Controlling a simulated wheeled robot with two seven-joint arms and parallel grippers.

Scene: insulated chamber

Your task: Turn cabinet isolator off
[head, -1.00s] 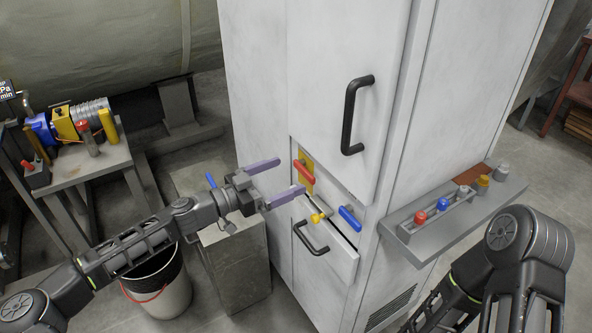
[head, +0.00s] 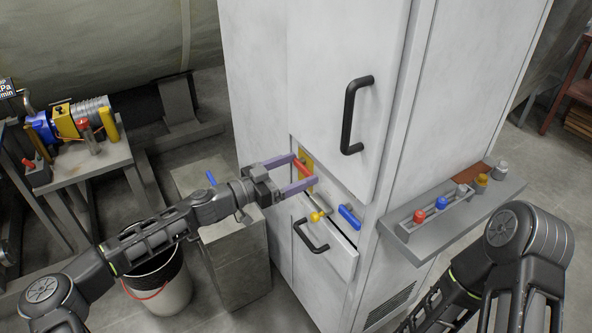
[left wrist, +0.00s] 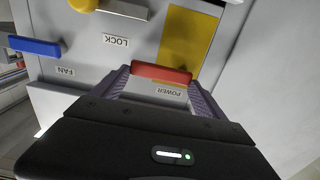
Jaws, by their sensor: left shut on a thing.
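The cabinet isolator is a red handle (head: 303,168) on a yellow plate (head: 307,158) in the recess of the white cabinet. In the left wrist view the red handle (left wrist: 161,73) lies across the picture beside the yellow plate (left wrist: 188,42), with a POWER label (left wrist: 168,91) next to it. My left gripper (head: 303,173) has its purple fingers at the two ends of the red handle and is shut on it. In the left wrist view the fingertips (left wrist: 160,76) touch or nearly touch the handle's ends. My right gripper is not in view; only my right arm shows.
A yellow knob (head: 317,216) and a blue handle (head: 349,217) sit near the red handle. A black door handle (head: 354,115) is above and a drawer handle (head: 310,237) below. A shelf (head: 455,215) with coloured knobs juts out at right. A bucket (head: 163,290) stands below my left arm.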

